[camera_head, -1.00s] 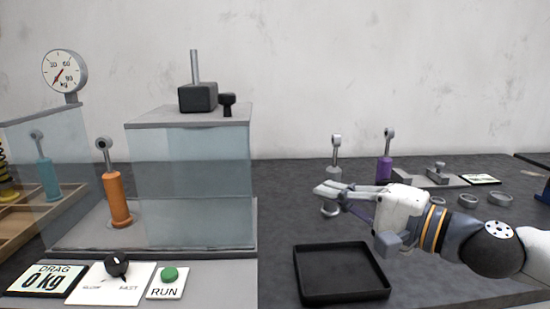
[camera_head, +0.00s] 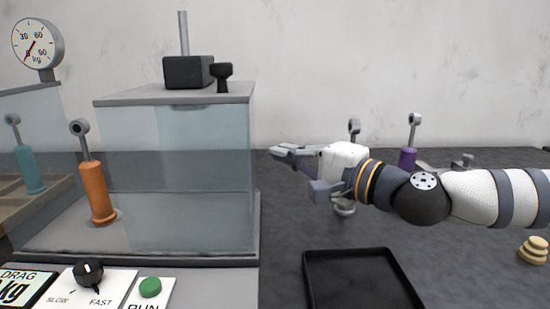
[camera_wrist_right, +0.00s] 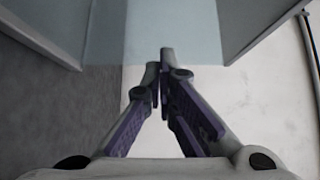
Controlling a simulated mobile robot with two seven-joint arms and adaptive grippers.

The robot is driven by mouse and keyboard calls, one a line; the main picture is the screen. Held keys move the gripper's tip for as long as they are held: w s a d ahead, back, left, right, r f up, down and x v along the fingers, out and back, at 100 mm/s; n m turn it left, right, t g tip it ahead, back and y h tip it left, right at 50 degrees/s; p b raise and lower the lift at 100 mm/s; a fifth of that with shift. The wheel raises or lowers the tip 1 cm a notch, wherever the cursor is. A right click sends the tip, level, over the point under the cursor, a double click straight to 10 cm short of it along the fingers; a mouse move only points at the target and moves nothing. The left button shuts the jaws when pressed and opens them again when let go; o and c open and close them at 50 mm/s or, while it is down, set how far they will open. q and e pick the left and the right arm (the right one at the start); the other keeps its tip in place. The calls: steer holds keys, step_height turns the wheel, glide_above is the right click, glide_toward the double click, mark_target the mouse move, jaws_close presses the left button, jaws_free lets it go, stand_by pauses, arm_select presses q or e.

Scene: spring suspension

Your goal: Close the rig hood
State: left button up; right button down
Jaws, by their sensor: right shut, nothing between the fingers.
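The rig hood (camera_head: 190,165) is a clear, bluish glass box with a grey top on the grey test rig (camera_head: 60,235). A black knob-like piece (camera_head: 222,75) stands on its top near the right edge. An orange damper (camera_head: 95,190) stands upright at the hood's left, seemingly outside the glass. My right gripper (camera_head: 280,152) is shut and empty, just right of the hood's right side, with its fingers pointing left. In the right wrist view its fingertips (camera_wrist_right: 160,62) meet in front of bluish glass (camera_wrist_right: 180,25); contact cannot be told. My left gripper is out of view.
A black block with a rod (camera_head: 187,72) sits on the hood's top. A black tray (camera_head: 360,280) lies at the front. A purple damper (camera_head: 408,158) stands behind my right arm. A dial gauge (camera_head: 38,45) and a teal damper (camera_head: 28,170) are at the left.

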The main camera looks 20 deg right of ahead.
steer(key=shift+w+a+r, duration=0.1)
steer(key=shift+w+a, duration=0.05)
steer(key=shift+a, duration=0.3)
steer(key=shift+w+a+r, duration=0.1)
steer(key=shift+a, duration=0.35)
steer(key=w+a, duration=0.2)
steer(key=a, duration=0.8)
steer(key=w+a, duration=0.3)
steer(key=a, duration=0.7)
steer(key=shift+w+a, duration=0.15)
steer(key=shift+w, duration=0.2)
